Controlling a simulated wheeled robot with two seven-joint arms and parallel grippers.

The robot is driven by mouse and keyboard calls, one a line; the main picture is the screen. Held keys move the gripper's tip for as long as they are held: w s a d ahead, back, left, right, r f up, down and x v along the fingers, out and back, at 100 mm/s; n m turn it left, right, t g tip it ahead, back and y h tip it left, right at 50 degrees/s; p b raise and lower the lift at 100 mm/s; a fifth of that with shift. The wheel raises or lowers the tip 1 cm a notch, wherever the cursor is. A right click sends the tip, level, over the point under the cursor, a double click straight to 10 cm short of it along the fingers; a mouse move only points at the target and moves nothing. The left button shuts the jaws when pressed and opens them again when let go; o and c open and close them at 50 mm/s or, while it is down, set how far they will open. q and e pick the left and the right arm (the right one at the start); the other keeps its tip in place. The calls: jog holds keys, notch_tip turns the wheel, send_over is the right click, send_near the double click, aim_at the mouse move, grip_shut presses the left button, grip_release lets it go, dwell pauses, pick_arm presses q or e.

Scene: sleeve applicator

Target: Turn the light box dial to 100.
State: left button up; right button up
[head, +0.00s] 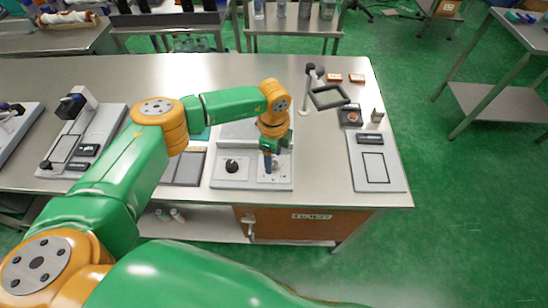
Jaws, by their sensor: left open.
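A pale grey box unit with a raised back (222,181), which I take for the light box, stands at the front middle of the steel bench. A round black dial (232,166) sits on the left of its front panel. The dial's setting is too small to read. My left gripper (268,170) points down over the right part of the same front panel, to the right of the dial and apart from it. It is open, with nothing seen between its fingers. My left arm hides part of the unit's back. My right gripper is not in view.
Dark flat panels (183,167) lie just left of the unit. A grey plate with a black outline (375,167) lies at the right. A small black box with an orange disc (351,116) and a black frame (328,97) are behind it. The bench (325,170) is bare between unit and plate.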

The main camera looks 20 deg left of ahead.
pick_arm(q)
notch_tip(320, 180, down, 2)
jog(key=shift+f, duration=0.1)
grip_shut()
jog(key=shift+m, duration=0.3)
